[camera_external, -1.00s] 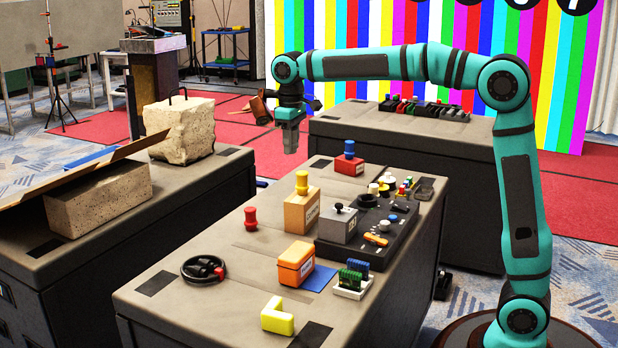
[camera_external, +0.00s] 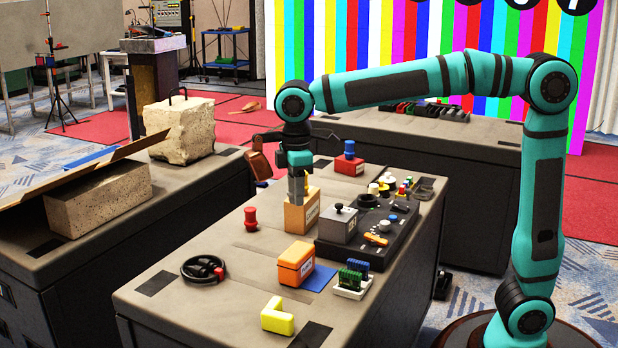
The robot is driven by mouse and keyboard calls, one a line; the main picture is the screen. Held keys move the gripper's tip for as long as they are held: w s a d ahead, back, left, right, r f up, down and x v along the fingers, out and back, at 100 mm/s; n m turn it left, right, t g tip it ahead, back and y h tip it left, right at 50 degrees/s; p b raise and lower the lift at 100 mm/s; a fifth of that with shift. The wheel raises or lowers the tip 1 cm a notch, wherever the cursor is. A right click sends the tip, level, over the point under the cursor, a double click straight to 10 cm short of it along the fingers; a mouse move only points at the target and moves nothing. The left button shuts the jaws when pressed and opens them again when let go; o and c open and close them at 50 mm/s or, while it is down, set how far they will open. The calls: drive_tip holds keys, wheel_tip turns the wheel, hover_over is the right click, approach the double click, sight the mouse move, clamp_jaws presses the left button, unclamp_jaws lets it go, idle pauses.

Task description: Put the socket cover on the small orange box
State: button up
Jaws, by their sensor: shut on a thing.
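My gripper (camera_external: 297,197) points straight down at the yellow knob (camera_external: 308,184) on top of the tan-orange box (camera_external: 300,214). Its fingers are shut on the knob and hide most of it. The knob appears to be still on the box top. The small orange box (camera_external: 295,264) stands nearer the camera on the same table, beside a flat blue pad (camera_external: 319,279). It has a pale label on its side. I cannot tell for certain which thing is the socket cover.
A black control panel with a grey box (camera_external: 338,224) is close to the right of my gripper. The front left is fairly clear.

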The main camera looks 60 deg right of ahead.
sight(296, 251)
wheel_tip(296, 251, down, 13)
drive_tip(key=shift+r, duration=0.1)
idle(0.6)
drive_tip(key=o, duration=1)
drive_tip(key=shift+c, duration=0.2)
wheel_tip(296, 251, up, 12)
